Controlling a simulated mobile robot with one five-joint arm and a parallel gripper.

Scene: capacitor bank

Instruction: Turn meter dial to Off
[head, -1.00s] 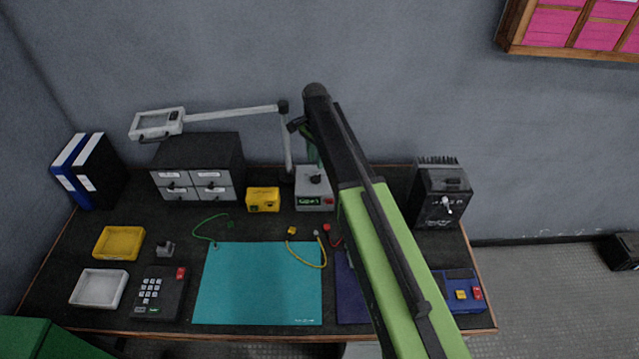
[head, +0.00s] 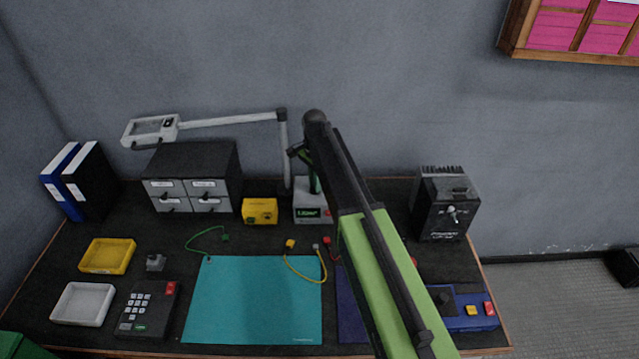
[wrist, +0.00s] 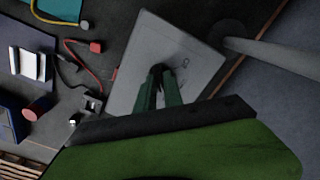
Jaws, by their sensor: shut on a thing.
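The meter (head: 308,213) is a light grey box with a small lit green display and a red part on its front. It stands at the back middle of the bench. My gripper (head: 314,190) reaches down onto the top of the meter. In the wrist view the meter's pale top (wrist: 185,55) lies under my gripper (wrist: 158,72), whose green fingers are shut on the dark dial (wrist: 157,68). The fingers hide most of the dial, and I cannot read its setting. The display text is too small to read surely.
A yellow box (head: 260,211) stands left of the meter, near the lamp post (head: 284,150). A black unit (head: 442,205) stands at the right. Yellow and red leads lie in front, by the teal mat (head: 255,300).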

